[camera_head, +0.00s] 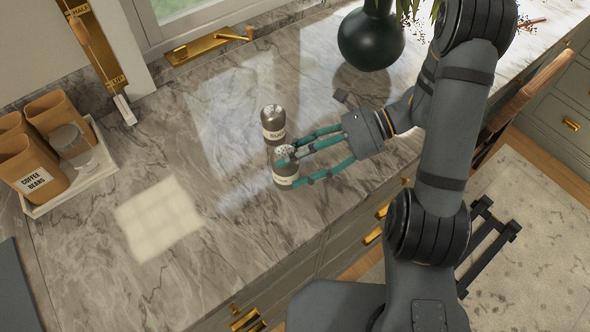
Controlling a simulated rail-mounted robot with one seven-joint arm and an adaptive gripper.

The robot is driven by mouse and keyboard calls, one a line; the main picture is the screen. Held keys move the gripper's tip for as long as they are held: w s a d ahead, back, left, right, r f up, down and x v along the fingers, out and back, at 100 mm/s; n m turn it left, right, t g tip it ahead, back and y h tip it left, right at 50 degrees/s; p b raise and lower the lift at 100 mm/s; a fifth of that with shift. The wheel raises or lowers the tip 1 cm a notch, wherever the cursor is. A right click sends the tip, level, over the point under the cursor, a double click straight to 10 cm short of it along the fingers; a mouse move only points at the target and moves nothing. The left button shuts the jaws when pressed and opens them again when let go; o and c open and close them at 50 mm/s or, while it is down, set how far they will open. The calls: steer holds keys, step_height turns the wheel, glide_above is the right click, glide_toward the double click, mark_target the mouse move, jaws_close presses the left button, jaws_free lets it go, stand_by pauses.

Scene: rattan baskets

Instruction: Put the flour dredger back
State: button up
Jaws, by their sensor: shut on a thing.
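Two small metal shakers with pale labels and perforated tops stand close together in the middle of the marble counter (190,130). The nearer one, taken as the flour dredger (286,170), is between the teal fingers of my gripper (291,169), which is shut on it from the right. Its label is too small to read surely. It looks upright; I cannot tell whether its base touches the counter. The other shaker (273,122) stands upright just behind it, its label also hard to read.
A pale square patch (160,217) lies on the counter. A dark green vase (370,40) stands behind my arm. Counter left of the shakers is mostly clear.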

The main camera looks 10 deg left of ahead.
mark_target(297, 172)
steer(key=shift+f, duration=2)
steer(key=shift+f, duration=0.2)
steer(key=o, duration=1.5)
steer(key=shift+o, duration=0.2)
steer(key=shift+r, duration=0.15)
steer(key=shift+d+r, duration=0.1)
steer(key=shift+d, duration=0.05)
steer(key=b+v, duration=0.1)
steer(key=v, duration=1)
steer(key=shift+w+d+r, duration=0.15)
steer(key=shift+w+d, duration=0.05)
steer(key=shift+d, duration=0.05)
